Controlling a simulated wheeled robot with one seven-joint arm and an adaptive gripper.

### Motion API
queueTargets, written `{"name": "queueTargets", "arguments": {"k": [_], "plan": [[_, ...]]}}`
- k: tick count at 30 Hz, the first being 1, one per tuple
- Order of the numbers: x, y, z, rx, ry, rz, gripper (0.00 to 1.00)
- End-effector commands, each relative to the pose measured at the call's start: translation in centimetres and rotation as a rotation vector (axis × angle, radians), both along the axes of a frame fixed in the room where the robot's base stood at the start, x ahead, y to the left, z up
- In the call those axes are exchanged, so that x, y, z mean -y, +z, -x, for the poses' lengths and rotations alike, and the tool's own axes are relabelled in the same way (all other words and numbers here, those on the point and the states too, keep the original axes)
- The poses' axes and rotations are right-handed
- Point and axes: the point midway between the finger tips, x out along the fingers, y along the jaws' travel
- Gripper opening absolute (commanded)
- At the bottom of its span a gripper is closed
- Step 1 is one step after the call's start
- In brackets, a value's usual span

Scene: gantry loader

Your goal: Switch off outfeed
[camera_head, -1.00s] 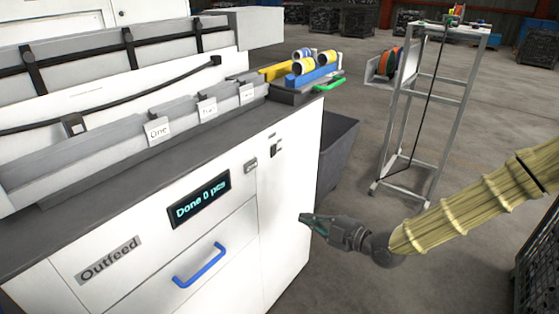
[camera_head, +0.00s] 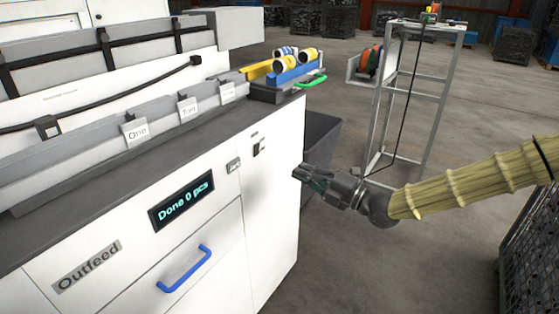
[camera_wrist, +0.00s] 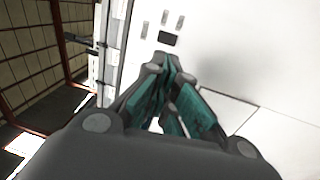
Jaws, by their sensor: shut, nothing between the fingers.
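The white outfeed cabinet (camera_head: 225,235) carries an "Outfeed" label (camera_head: 87,267) and a display (camera_head: 182,201) reading "Done 0 pcs". A small dark switch (camera_head: 259,147) sits on its front panel near the upper right, with a small grey plate (camera_head: 233,166) to its left. I cannot tell the switch's position. My gripper (camera_head: 298,172) is shut and empty, to the right of the switch and a little lower, near the cabinet's right edge. In the wrist view, my gripper's teal fingers (camera_wrist: 170,75) point toward the white panel, where small dark and grey fittings (camera_wrist: 168,38) show ahead.
A blue drawer handle (camera_head: 184,270) sticks out below the display. Coloured rolls in a blue tray (camera_head: 300,72) and a green handle (camera_head: 315,81) are at the counter's right end. A dark bin (camera_head: 320,145) stands behind the cabinet. A metal rack (camera_head: 376,110) stands on open floor.

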Motion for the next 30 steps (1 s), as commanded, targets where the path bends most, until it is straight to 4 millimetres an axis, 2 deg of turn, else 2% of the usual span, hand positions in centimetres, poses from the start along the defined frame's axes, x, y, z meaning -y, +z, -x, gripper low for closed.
{"name": "queueTargets", "arguments": {"k": [21,30], "plan": [[-8.7,1.3,-6.3,-0.002,0.001,0.000,0.00],[-10.7,1.6,-7.7,-0.001,0.000,0.000,0.00]]}}
